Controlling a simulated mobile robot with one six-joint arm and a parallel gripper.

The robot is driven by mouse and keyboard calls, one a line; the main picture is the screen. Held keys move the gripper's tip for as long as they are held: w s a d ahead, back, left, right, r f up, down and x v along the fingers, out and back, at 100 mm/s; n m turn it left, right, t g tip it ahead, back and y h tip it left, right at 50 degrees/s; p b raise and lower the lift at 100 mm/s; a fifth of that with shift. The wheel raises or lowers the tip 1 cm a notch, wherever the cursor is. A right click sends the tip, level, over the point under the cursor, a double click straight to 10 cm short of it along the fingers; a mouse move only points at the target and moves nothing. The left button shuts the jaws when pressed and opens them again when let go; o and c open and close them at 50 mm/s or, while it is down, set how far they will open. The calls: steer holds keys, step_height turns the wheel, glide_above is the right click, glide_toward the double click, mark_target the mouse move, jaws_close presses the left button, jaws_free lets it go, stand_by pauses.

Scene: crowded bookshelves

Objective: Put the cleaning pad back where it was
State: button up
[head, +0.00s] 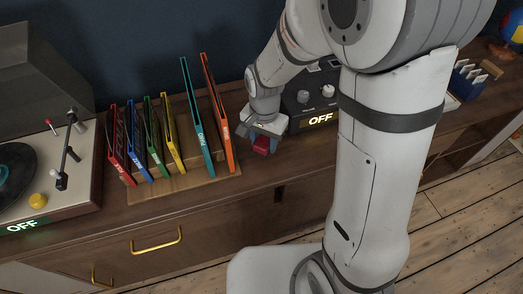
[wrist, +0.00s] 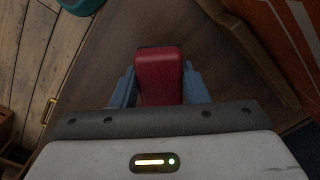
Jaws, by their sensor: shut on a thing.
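The cleaning pad is a small dark red block (head: 262,145), held over the brown cabinet top to the right of the record rack. My gripper (head: 264,143) is shut on it. In the wrist view the red pad (wrist: 160,72) sits between the two blue-grey fingers of my gripper (wrist: 160,88), its rounded end sticking out past them. The cabinet top shows around it. I cannot tell whether the pad touches the surface.
A wooden rack (head: 185,182) with several coloured sleeves stands left of my gripper. A black box with knobs and an "OFF" label (head: 320,119) is close on the right. A turntable (head: 50,170) is at far left. The cabinet's front strip is clear.

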mark_target(263, 159)
steer(key=shift+s+a+f+b, duration=0.15)
steer(key=shift+f+b, duration=0.2)
steer(key=shift+f, duration=1.85)
steer(key=shift+f, duration=0.2)
steer(key=o, duration=0.9)
step_height(263, 159, up, 12)
steer(key=shift+r+p, duration=0.25)
steer(key=shift+p, duration=0.85)
steer(key=s+d+r+n, duration=0.2)
steer(key=s+d, duration=0.2)
steer(key=s+d+r+n+t, duration=0.1)
steer(key=s+d+r+n, duration=0.1)
steer(key=s+d, duration=0.1)
steer(key=s+d+r+n+t, duration=0.1)
steer(key=s+d+r, duration=0.1)
steer(key=s+d, duration=0.2)
steer(key=shift+s+d+r+n, duration=0.1)
steer(key=shift+s+d+n, duration=0.1)
steer(key=shift+d, duration=0.15)
steer(key=shift+s+d+r+n, duration=0.1)
steer(key=shift+d+n, duration=0.1)
steer(key=shift+d, duration=0.15)
